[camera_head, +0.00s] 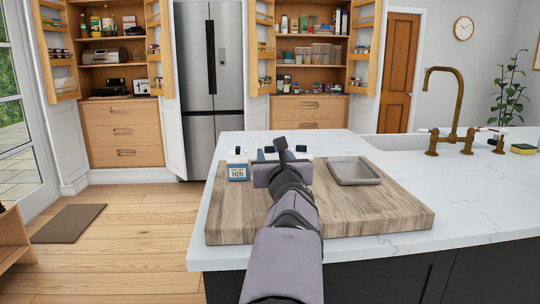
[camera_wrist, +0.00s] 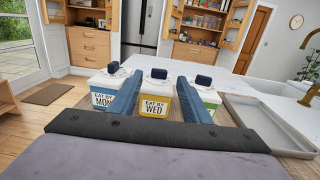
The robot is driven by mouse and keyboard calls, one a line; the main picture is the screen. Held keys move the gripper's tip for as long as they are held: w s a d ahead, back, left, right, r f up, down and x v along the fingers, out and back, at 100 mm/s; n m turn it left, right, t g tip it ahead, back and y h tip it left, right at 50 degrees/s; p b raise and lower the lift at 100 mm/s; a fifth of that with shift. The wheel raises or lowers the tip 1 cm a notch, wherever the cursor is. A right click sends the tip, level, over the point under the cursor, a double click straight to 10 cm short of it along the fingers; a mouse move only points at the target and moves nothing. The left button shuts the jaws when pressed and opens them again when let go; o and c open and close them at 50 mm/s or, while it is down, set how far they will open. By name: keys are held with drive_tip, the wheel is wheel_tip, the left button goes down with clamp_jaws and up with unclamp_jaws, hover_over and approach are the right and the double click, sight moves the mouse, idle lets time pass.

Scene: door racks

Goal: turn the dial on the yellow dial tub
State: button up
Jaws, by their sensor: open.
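The yellow dial tub (camera_wrist: 157,100) stands in the middle of a row of three in the wrist view, labelled "EAT BY WED". Its white lid carries a dark dial (camera_wrist: 159,74). A blue tub (camera_wrist: 103,98) labelled "MON" is to its left, and it also shows in the head view (camera_head: 238,173). A green tub (camera_wrist: 208,99) is to its right, partly hidden by a finger. My gripper (camera_wrist: 158,82) is open, with one blue finger on each side of the yellow tub in the picture. Contact cannot be told. In the head view my arm hides the yellow tub.
A wooden board (camera_head: 385,211) lies on the white counter (camera_head: 460,188). A shallow grey tray (camera_head: 353,171) is on the board right of the tubs. A brass tap (camera_head: 450,110) and sink are farther right. The board's right front is clear.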

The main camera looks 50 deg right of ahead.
sight(270, 148)
drive_tip(key=shift+p+x, duration=0.6)
drive_tip(key=shift+x, duration=3.1)
drive_tip(key=c, duration=1.1)
drive_tip(key=shift+o, duration=0.2)
drive_tip(key=b, duration=0.3)
drive_tip(key=shift+f+m+g+h, duration=0.3)
drive_tip(key=shift+h, duration=0.1)
drive_tip(key=m+g+h+b, duration=0.1)
drive_tip(key=b, duration=0.4)
drive_tip(key=shift+w, duration=0.1)
drive_tip(key=shift+r+m+g+h+b, duration=0.15)
drive_tip(key=shift+m+g+h+b, duration=0.35)
drive_tip(key=shift+b, duration=0.5)
drive_tip(key=shift+r, duration=0.15)
